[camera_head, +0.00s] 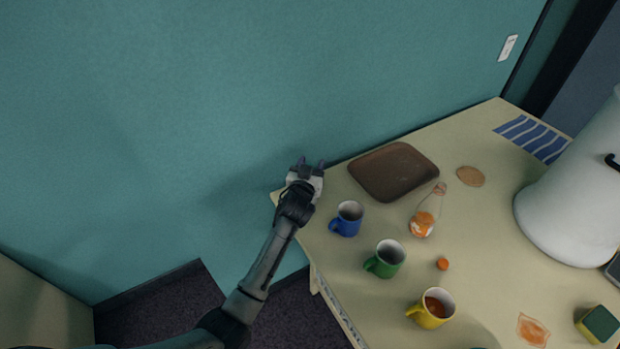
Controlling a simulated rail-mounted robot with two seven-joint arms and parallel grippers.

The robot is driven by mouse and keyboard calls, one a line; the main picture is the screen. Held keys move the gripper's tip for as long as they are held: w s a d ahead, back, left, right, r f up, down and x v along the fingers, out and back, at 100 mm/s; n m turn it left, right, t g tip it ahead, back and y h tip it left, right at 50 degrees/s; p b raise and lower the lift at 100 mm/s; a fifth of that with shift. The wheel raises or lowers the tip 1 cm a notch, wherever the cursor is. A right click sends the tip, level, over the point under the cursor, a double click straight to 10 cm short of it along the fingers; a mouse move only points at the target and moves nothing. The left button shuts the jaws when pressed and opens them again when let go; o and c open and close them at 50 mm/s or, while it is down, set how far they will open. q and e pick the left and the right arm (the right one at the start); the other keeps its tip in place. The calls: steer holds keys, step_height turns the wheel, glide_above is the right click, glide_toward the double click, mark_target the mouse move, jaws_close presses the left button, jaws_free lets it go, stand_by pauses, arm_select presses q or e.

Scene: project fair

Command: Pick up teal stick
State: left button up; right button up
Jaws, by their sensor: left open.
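My left gripper (311,163) is open and empty at the far left corner of the table (480,215), close to the teal wall. Its fingers point toward the wall, left of a brown tray (394,171) and beyond a blue mug (347,218). I cannot make out a teal stick in this view. A sliver of something green-teal (484,347) shows at the bottom edge, too cut off to identify. My right gripper is not in view.
A green mug (385,259), a yellow mug (431,308), a bottle with orange contents (427,212) and a small orange piece (442,264) stand nearby. A large white container (572,215) fills the right side. A round coaster (471,176) lies behind.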

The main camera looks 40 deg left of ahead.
arm_select(q)
steer(key=shift+w+a, duration=0.1)
steer(key=shift+w, duration=0.05)
steer(key=shift+c, duration=0.2)
jaws_close()
stand_by(0.3)
